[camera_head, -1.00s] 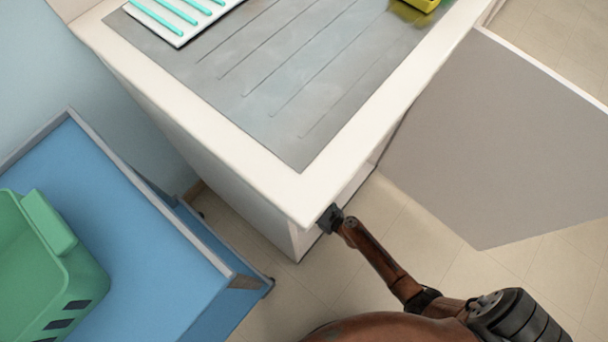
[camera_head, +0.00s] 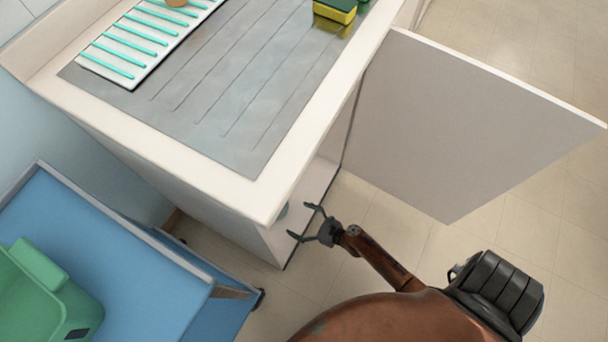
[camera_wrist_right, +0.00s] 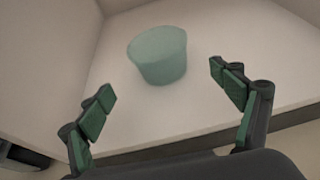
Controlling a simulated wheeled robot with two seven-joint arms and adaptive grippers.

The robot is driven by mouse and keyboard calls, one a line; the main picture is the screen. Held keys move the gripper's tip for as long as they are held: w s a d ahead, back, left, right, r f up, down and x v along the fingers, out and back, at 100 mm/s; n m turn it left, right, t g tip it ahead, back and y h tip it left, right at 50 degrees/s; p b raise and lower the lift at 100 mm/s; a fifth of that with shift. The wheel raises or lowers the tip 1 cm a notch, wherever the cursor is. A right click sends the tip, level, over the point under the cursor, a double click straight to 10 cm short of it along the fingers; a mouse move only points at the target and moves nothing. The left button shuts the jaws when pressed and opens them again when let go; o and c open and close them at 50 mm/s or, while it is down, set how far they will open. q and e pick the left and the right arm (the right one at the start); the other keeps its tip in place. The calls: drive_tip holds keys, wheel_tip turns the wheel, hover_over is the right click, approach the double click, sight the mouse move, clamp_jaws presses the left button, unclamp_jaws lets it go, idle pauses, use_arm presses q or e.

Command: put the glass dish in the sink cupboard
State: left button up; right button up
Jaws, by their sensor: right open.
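The glass dish (camera_wrist_right: 158,55), pale green and cup-shaped, stands upright on the pale floor of the sink cupboard (camera_wrist_right: 215,105) in the right wrist view. In the head view only a small bit of the dish (camera_head: 283,210) shows under the counter corner. The cupboard (camera_head: 318,185) is open, its interior mostly hidden by the counter. My right gripper (camera_head: 299,221) is open and empty at the cupboard's opening. In the wrist view its spread fingers are on the near side of the dish, apart from it. My left gripper is not in view.
The cupboard door (camera_head: 450,130) stands wide open at the right. The counter edge (camera_head: 235,200) overhangs the opening. A blue cart (camera_head: 130,265) with a green bin (camera_head: 45,300) stands at the lower left. A rack (camera_head: 135,45) and a sponge (camera_head: 335,12) are on the counter.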

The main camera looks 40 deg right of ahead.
drive_tip(key=shift+s+d+r, duration=0.1)
drive_tip(key=shift+s, duration=0.2)
drive_tip(key=s+a+n+g, duration=0.3)
drive_tip(key=s+n+g, duration=0.1)
drive_tip(key=s+n, duration=1.35)
drive_tip(key=s+r+n+g, duration=0.1)
drive_tip(key=s+r+n, duration=0.3)
drive_tip(key=s+n, duration=0.2)
drive_tip(key=s+r+n+g+h, duration=0.1)
drive_tip(key=s+r+n, duration=0.3)
drive_tip(key=s+n, duration=0.3)
drive_tip(key=n, duration=0.2)
drive_tip(key=shift+d+n, duration=0.15)
drive_tip(key=shift+n, duration=0.2)
